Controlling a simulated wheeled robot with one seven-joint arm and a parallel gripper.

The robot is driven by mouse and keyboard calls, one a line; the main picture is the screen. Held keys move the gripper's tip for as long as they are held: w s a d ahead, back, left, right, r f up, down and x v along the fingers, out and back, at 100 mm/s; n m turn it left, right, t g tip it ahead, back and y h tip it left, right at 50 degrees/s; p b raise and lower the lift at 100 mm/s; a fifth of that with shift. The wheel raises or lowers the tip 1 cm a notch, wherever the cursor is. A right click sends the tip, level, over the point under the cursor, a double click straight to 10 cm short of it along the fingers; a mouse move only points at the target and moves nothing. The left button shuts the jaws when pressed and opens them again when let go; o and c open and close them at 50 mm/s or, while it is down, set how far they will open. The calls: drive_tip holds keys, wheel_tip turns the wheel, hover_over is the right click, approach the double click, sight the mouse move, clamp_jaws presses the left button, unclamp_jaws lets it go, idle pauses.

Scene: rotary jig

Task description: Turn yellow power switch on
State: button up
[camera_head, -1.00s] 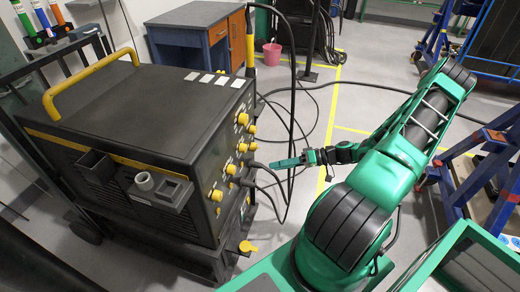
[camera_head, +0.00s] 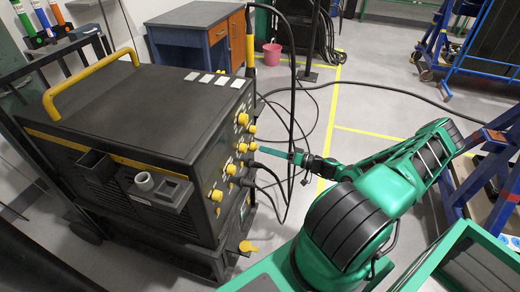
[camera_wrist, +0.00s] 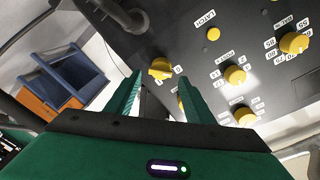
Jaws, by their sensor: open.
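The dark machine (camera_head: 140,105) carries several yellow knobs on its front panel. In the wrist view, a yellow rotary knob (camera_wrist: 160,68) with small white marks beside it appears between my fingertips; it looks like the power switch, but its label is not clearly readable. My gripper (camera_wrist: 162,80) is open, with a green finger on either side of that knob. I cannot tell whether the fingers touch it or how deep they reach. In the head view, my gripper (camera_head: 268,153) points left at the panel, with its tips close to the knobs.
Other yellow knobs (camera_wrist: 235,75) sit to the right on the panel, and one yellow part (camera_wrist: 182,102) is partly hidden by the right finger. Black cables (camera_head: 272,185) hang from the panel below my gripper. A desk (camera_head: 195,40) and pink bucket (camera_head: 272,55) stand behind.

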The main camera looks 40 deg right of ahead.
sight(255, 148)
drive_tip(key=shift+x, duration=2)
drive_tip(key=c, duration=0.9)
drive_tip(key=shift+c, duration=0.2)
